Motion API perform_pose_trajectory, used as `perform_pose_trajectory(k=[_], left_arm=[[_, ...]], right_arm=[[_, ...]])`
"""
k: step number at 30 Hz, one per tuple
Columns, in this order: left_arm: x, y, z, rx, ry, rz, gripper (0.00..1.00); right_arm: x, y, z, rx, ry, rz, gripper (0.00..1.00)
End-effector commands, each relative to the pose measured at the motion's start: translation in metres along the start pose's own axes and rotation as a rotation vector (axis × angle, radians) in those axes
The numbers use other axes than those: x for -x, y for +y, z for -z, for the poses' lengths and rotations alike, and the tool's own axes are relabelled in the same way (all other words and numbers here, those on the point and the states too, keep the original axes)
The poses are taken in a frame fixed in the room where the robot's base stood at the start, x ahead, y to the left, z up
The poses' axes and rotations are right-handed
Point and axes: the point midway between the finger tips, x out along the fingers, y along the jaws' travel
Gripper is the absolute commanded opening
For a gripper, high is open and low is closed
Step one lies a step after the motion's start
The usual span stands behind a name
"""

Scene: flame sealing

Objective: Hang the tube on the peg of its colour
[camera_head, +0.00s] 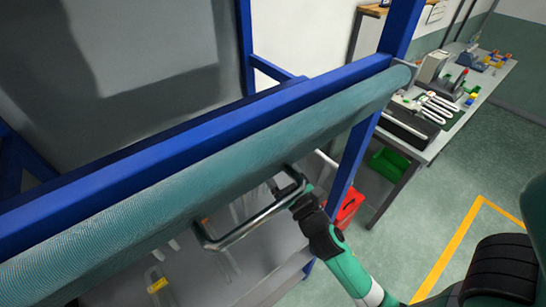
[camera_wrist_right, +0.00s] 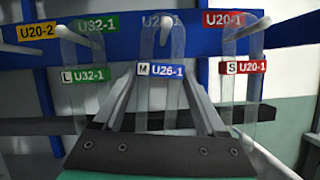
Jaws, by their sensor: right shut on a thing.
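In the right wrist view, my right gripper (camera_wrist_right: 162,78) is shut on a clear tube with a blue label (camera_wrist_right: 161,70) reading M U26-1. The tube stands upright between the grey fingers. Its top overlaps a pale peg (camera_wrist_right: 166,20); I cannot tell whether it is around the peg or in front of it. A green-labelled tube (camera_wrist_right: 86,76) hangs at left below a green U32-1 sign (camera_wrist_right: 97,25). A red-labelled tube (camera_wrist_right: 244,68) hangs at right near a red U20-1 sign (camera_wrist_right: 222,18). In the head view my right gripper (camera_head: 240,208) is below the teal bar. My left gripper is out of view.
A long teal cylinder (camera_head: 190,190) and a blue beam (camera_head: 200,135) cross the head view and hide the pegs. A tube with a yellow label (camera_head: 157,285) shows below. A red box (camera_head: 348,205), a green bin (camera_head: 391,165) and a cluttered bench (camera_head: 430,150) are at right.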

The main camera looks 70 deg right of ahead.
Motion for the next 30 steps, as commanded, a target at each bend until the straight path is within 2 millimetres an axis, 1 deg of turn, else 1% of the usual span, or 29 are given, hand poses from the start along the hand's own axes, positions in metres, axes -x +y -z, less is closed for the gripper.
perform_pose_trajectory(k=[8,18,30], left_arm=[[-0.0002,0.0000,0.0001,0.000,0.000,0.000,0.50],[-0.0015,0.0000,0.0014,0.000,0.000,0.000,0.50],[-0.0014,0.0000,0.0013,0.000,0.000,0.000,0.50]], right_arm=[[-0.0002,0.0001,-0.0003,0.000,-0.001,0.000,0.17],[-0.0052,0.0000,0.0014,0.001,-0.001,0.000,0.17],[-0.0052,-0.0001,0.0021,0.001,0.000,0.001,0.17]])
